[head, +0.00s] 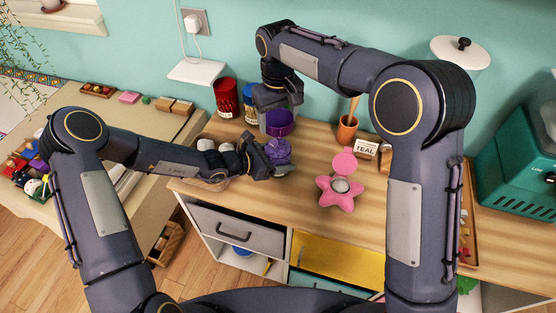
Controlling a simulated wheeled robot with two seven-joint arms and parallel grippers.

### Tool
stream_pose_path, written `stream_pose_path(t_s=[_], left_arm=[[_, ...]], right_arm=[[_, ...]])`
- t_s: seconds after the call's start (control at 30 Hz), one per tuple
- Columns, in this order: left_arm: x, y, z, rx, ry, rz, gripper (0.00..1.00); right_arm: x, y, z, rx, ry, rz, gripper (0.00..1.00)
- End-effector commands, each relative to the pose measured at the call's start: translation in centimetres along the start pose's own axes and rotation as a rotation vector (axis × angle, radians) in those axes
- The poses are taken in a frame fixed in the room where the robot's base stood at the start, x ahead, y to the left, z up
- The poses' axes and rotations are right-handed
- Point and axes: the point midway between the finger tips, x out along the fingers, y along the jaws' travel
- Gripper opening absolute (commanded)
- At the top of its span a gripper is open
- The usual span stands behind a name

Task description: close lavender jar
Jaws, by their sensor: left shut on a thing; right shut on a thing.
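A lavender, lumpy-looking piece (277,151) is at the fingers of my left gripper (270,164), which is shut on it above the counter. A darker purple cylinder (280,124) is directly below my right gripper (279,100). The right gripper points down and is shut on this cylinder; its fingers hide the top. In the picture the purple cylinder is just above and behind the lavender piece. I cannot tell whether the two touch, or which is the jar and which its lid.
A red jar (227,98) and a blue jar (250,104) stand at the back left. A bowl of white balls (206,180) is under my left forearm.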

Motion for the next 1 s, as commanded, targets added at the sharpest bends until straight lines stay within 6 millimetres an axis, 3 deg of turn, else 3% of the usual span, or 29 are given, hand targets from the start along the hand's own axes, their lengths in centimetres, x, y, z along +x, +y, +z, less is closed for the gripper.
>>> stream_pose_path(t_s=[0.17,0.5,1.0], left_arm=[[0.0,0.0,0.0,0.0,0.0,0.0,0.3],[0.0,0.0,0.0,-0.001,0.0,0.0,0.3],[0.0,0.0,0.0,0.0,0.0,0.0,0.3]], right_arm=[[0.4,0.0,0.0,0.0,-0.002,0.0,0.47],[4.8,0.0,0.1,0.0,-0.003,0.001,0.47],[5.0,0.0,0.1,0.0,0.0,0.0,0.47]])
